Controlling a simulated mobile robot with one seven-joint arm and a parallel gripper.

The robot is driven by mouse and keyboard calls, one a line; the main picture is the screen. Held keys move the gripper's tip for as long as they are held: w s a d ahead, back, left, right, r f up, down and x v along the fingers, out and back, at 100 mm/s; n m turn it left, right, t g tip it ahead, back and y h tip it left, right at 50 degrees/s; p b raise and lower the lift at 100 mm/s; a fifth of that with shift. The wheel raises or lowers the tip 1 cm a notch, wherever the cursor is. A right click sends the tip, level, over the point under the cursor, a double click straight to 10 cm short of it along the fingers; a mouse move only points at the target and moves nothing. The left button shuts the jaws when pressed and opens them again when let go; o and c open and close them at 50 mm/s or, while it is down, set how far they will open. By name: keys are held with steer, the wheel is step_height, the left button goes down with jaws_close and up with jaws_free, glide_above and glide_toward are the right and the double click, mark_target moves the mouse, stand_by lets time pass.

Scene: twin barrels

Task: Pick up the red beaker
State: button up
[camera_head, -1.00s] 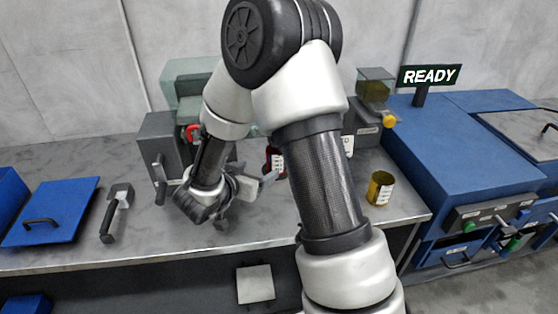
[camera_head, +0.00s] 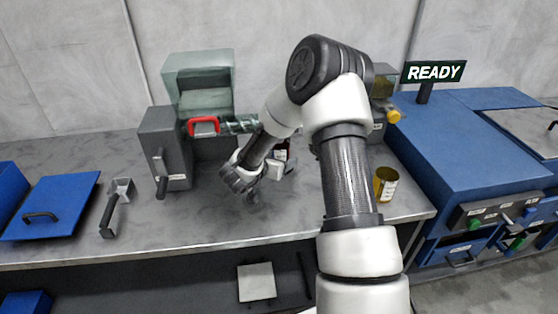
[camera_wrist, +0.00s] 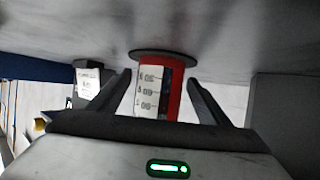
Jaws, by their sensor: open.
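The red beaker (camera_wrist: 174,92) has a white label with dark markings and stands between the two fingers of my gripper (camera_wrist: 158,82) in the wrist view. The fingers are open, one on each side of it, with a gap still visible by the left finger. Contact on the right side is hard to tell. In the head view my arm hides most of the beaker, and my gripper (camera_head: 266,170) is low over the bench, in front of the machine with the red handle.
A grey machine (camera_head: 165,145) with a lever and a red handle (camera_head: 204,125) stand to the left. A yellow beaker (camera_head: 385,184) stands on the right of the bench (camera_head: 220,220). A blue cabinet with a READY sign (camera_head: 434,72) is further right.

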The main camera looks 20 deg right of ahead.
steer(key=shift+w+d+f, duration=0.15)
steer(key=shift+w+d, duration=0.1)
steer(key=c, duration=1.2)
steer(key=shift+o, duration=0.2)
